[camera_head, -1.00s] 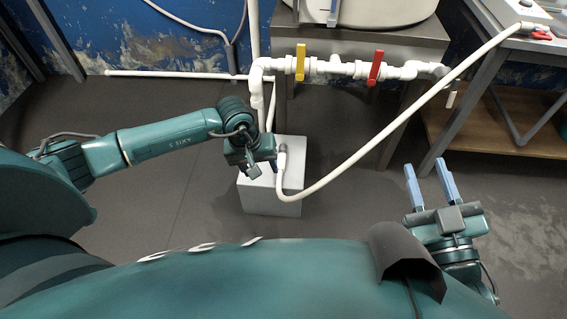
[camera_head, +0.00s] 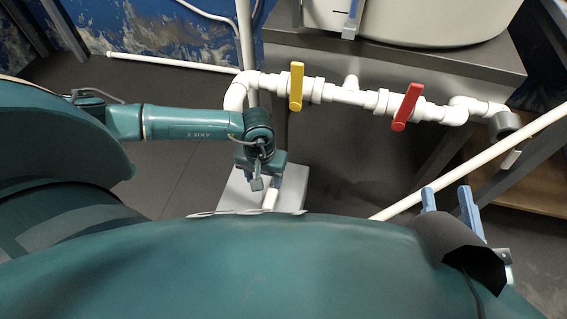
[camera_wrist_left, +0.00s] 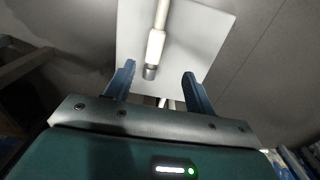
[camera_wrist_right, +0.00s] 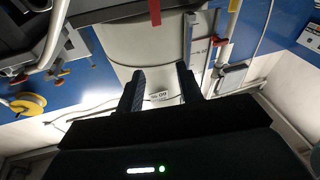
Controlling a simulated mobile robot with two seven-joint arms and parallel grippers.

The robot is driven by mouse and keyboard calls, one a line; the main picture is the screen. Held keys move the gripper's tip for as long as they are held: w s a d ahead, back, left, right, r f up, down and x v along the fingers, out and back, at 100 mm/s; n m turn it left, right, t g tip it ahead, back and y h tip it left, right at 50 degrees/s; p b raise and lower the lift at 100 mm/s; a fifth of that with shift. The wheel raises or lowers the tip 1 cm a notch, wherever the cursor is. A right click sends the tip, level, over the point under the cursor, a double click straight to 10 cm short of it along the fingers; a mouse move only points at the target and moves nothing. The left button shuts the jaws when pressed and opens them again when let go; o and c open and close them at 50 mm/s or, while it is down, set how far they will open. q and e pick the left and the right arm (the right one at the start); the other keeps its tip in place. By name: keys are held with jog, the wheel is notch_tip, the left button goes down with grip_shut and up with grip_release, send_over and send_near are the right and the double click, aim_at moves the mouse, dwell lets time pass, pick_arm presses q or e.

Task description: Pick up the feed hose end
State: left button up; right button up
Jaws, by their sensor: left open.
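The feed hose end (camera_wrist_left: 153,56), a white tube with a thicker sleeve and grey tip, lies over a pale box (camera_wrist_left: 200,30) in the left wrist view. My left gripper (camera_wrist_left: 158,85) is open, with the hose tip just ahead of and between its blue fingers, not gripped. In the head view my left gripper (camera_head: 258,180) is over the box (camera_head: 235,195), its fingers hidden, and a short white piece of hose (camera_head: 271,197) shows below it. My right gripper (camera_head: 448,198) is open and empty at the right; its fingers also show in the right wrist view (camera_wrist_right: 160,85).
A white pipe run (camera_head: 345,94) with a yellow valve handle (camera_head: 296,86) and a red valve handle (camera_head: 407,106) stands just beyond my left gripper. A grey bench (camera_head: 400,58) carries a white vessel (camera_head: 430,22). The white hose (camera_head: 470,164) slants across the right.

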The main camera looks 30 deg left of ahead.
pick_arm(q)
notch_tip(320, 180, down, 6)
jog(key=b, duration=0.2)
jog(key=shift+s+f+b, duration=0.15)
jog(key=shift+f+b, duration=0.05)
jog(key=shift+b, duration=0.1)
jog(key=shift+d+f+b, duration=0.1)
jog(key=shift+f+b, duration=0.25)
jog(key=shift+f, duration=0.55)
jog(key=f, duration=0.1)
jog(key=f+b, duration=0.2)
jog(key=shift+w+d+f, duration=0.25)
jog(key=shift+d+f, duration=0.05)
jog(key=shift+f, duration=0.1)
jog(key=shift+f+b, duration=0.3)
jog(key=shift+f, duration=0.1)
pick_arm(e)
jog(key=r+n+t+y, duration=0.1)
jog(key=r+y, duration=0.1)
jog(key=w+r+n+t+y, duration=0.1)
jog(key=r+n, duration=0.1)
jog(key=shift+r+y, duration=0.15)
jog(key=shift+y, duration=0.25)
pick_arm(q)
jog(key=shift+c, duration=0.5)
jog(key=c, duration=1)
